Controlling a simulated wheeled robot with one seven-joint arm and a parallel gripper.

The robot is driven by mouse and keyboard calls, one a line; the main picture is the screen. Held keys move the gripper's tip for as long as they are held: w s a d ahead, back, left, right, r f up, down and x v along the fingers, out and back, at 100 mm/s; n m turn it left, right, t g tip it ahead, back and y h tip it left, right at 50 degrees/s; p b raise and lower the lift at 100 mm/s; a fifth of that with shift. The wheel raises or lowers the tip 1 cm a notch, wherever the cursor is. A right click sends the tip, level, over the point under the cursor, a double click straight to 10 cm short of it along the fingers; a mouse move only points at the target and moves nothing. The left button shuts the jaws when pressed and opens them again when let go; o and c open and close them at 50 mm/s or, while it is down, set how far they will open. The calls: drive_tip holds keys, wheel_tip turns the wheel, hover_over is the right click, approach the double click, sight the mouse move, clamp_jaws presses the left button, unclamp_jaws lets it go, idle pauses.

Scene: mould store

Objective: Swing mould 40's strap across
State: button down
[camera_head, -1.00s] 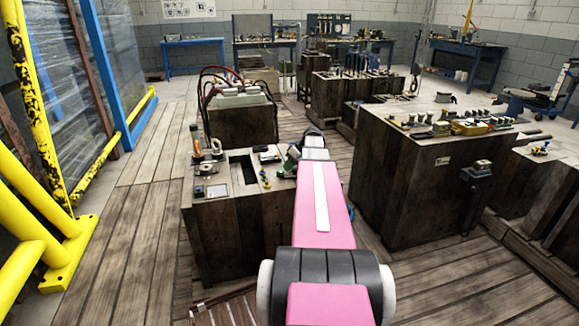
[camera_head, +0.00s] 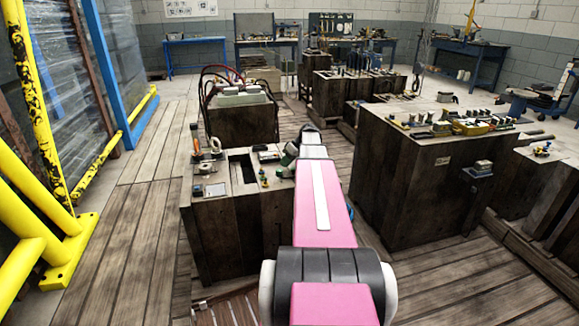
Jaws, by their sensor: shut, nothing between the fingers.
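A dark, block-like mould (camera_head: 238,232) stands just left of my pink arm. Its top has a rectangular opening and several small fittings. I cannot read a number 40 on any block, and I cannot make out a strap at this size. My gripper (camera_head: 284,173) is small in the picture, at the right edge of this block's top, beyond the pink link. It looks shut and empty. The arm hides part of the block's right side, and I cannot tell whether the fingers touch anything.
An orange-handled tool (camera_head: 195,139) stands on the block's far left corner. A block with hoses (camera_head: 243,122) is behind it. A large dark block (camera_head: 415,185) with fittings is to the right. A yellow guard rail (camera_head: 60,235) is at left. Plank floor (camera_head: 130,225) between is clear.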

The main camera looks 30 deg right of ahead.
drive_tip(key=w+d+r, duration=0.4)
drive_tip(key=d+r, duration=0.1)
drive_tip(key=r, duration=0.3)
drive_tip(key=shift+w, duration=0.25)
